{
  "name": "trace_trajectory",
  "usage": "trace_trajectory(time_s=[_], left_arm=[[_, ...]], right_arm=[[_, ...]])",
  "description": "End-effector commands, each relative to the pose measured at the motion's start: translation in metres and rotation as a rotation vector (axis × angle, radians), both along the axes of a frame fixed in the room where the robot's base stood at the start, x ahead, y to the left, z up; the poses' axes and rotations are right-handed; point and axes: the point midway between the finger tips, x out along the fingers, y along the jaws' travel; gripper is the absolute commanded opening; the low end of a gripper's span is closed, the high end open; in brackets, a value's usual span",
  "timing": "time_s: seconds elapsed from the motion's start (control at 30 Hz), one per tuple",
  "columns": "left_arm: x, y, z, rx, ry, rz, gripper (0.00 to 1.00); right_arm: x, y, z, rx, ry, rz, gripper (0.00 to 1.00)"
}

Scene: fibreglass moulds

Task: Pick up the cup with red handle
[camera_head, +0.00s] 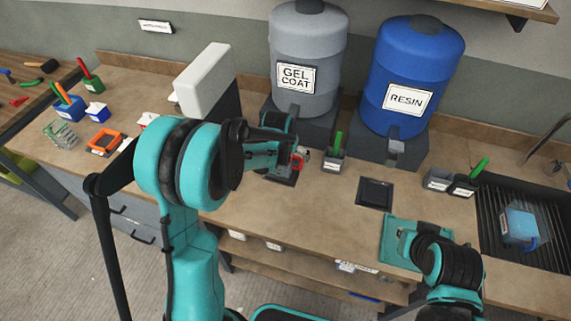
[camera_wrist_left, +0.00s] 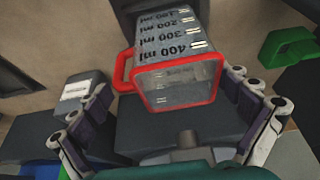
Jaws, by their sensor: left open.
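The cup with the red handle is a clear measuring cup (camera_wrist_left: 172,45) with a red rim and black millilitre marks. In the left wrist view its red handle is on the left side. In the head view only a small red part of the cup (camera_head: 298,161) shows beside my left gripper (camera_head: 286,155), below the gel coat tank. My left gripper (camera_wrist_left: 165,90) is open, with its fingers apart on either side of the cup's rim end. I cannot tell whether either finger touches it. My right arm is at the lower right; its fingers cannot be made out.
A grey gel coat tank (camera_head: 305,60) and a blue resin tank (camera_head: 412,75) stand behind on dark stands. A grey holder (camera_head: 334,160) with a green handle is just right of the cup. A dark square plate (camera_head: 375,193) lies on the workbench (camera_head: 330,205). A black grate is at right.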

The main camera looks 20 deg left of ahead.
Motion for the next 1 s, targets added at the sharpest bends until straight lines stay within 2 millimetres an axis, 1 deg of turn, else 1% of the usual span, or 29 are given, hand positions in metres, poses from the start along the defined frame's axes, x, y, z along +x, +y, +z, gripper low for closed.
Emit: trace_trajectory(time_s=[0.2,0.23,0.27,0.3,0.37,0.43,0.47,0.67,0.77,0.87,0.93,1.0], left_arm=[[0.000,0.000,-0.001,0.000,0.000,0.000,1.00],[0.000,0.000,-0.001,0.000,0.000,0.000,0.95],[0.001,0.000,-0.001,0.000,0.000,0.000,0.87],[0.000,0.000,0.000,0.000,0.000,0.000,0.76],[0.000,0.000,0.000,0.000,0.000,0.000,0.60],[0.000,0.000,0.000,0.000,0.000,0.000,0.59],[0.000,0.000,0.000,0.000,0.000,0.000,0.54],[0.000,0.000,0.000,0.000,0.000,0.000,0.54],[-0.003,0.000,0.004,0.000,0.000,0.000,0.54],[-0.010,0.000,0.011,0.000,0.000,0.000,0.54],[-0.018,0.001,0.018,0.000,0.001,0.000,0.54],[-0.030,0.001,0.024,0.000,0.001,0.000,0.54]], right_arm=[[0.000,0.000,0.000,0.000,0.000,0.000,0.00],[0.000,0.000,0.000,0.000,0.000,0.000,0.00],[0.000,0.000,0.000,0.000,0.000,0.000,0.00],[0.000,0.000,0.000,0.000,0.000,0.000,0.00],[0.000,0.000,0.000,0.000,0.000,0.000,0.00],[0.000,0.000,0.000,0.000,0.000,0.000,0.00],[0.000,0.000,0.000,0.000,0.000,0.000,0.00],[0.000,0.000,0.001,0.000,0.000,0.000,0.00],[0.000,0.000,0.002,0.000,0.000,0.000,0.00],[0.000,0.000,0.004,0.000,0.000,0.000,0.00],[0.000,0.000,0.007,0.000,0.000,0.000,0.00],[0.000,0.000,0.009,0.000,0.000,0.000,0.00]])
